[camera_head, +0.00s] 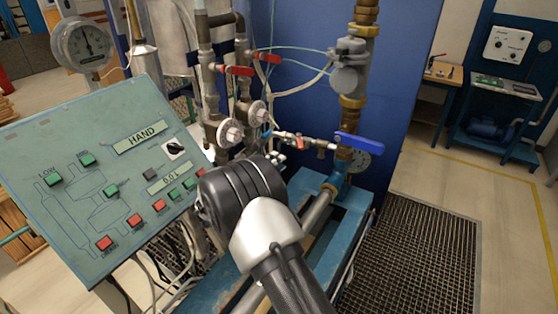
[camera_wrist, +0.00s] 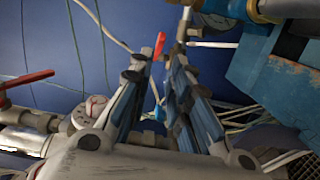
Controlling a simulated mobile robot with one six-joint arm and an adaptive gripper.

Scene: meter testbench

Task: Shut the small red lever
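A small red lever (camera_head: 300,141) sits on the thin horizontal pipe at the middle of the bench in the head view. In the wrist view a red lever end (camera_wrist: 159,46) shows in the gap beside the left fingertip; I cannot tell whether they touch. My gripper (camera_wrist: 165,50) is open, its two fingers apart with nothing held between them. In the head view my dark wrist hides most of the gripper.
Two larger red levers (camera_head: 237,70) (camera_head: 267,57) are on the upright pipes. A blue lever (camera_head: 358,146) is to the right, near a gauge (camera_head: 357,159). A green control panel (camera_head: 95,180) stands at left. Floor grating (camera_head: 420,260) is clear.

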